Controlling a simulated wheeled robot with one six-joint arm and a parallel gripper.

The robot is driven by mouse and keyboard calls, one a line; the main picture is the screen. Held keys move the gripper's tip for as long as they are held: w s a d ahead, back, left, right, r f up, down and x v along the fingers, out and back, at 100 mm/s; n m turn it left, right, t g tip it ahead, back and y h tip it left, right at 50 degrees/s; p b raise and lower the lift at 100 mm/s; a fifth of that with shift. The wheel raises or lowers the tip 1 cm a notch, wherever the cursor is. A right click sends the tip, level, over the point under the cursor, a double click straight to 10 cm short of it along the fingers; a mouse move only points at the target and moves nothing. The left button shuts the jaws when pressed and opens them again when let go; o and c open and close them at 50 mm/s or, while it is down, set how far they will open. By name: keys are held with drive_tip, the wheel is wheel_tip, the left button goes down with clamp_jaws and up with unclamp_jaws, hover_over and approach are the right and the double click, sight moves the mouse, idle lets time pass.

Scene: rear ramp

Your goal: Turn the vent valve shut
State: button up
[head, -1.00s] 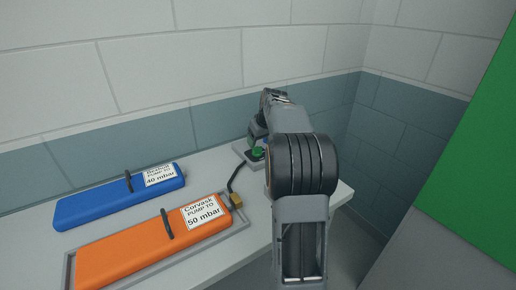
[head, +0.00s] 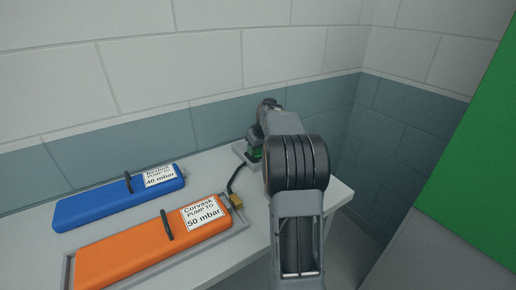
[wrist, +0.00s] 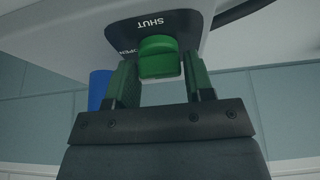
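Which mark the knob points to is unclear. My gripper (wrist: 160,75) has one finger on each side of the knob, both very close to it. Whether the fingers press on it cannot be made out. In the head view my arm covers most of the valve, leaving a bit of green (head: 255,154) showing at the bench's back right.
An orange pad (head: 140,250) labelled Corvask, 50 mbar, lies in a grey frame on the bench (head: 225,265). A black hose (head: 232,180) runs from its brass fitting (head: 236,201) towards the valve. A blue pad (head: 100,204) marked 40 mbar lies behind. Walls stand behind and right.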

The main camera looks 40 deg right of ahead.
drive_tip(key=c, duration=0.5)
drive_tip(key=shift+m, duration=0.3)
drive_tip(key=m+h+p, duration=0.1)
drive_tip(key=m, duration=0.1)
drive_tip(key=shift+a+r+m, duration=0.1)
drive_tip(key=shift+m, duration=0.3)
drive_tip(key=m+g+h, duration=0.1)
drive_tip(key=m, duration=0.2)
drive_tip(key=shift+w+m+h+p, duration=0.1)
drive_tip(key=shift+m+h+p, duration=0.2)
drive_tip(key=m+g, duration=0.1)
drive_tip(key=m, duration=0.1)
drive_tip(key=m+h, duration=0.1)
drive_tip(key=m, duration=0.2)
drive_tip(key=shift+w+a+m+g, duration=0.1)
drive_tip(key=shift+m+g, duration=0.2)
drive_tip(key=shift+g, duration=0.1)
drive_tip(key=m+g, duration=0.1)
drive_tip(key=m, duration=0.1)
drive_tip(key=m+g, duration=0.1)
drive_tip(key=m, duration=0.2)
drive_tip(key=shift+h, duration=0.4)
drive_tip(key=shift+m, duration=0.3)
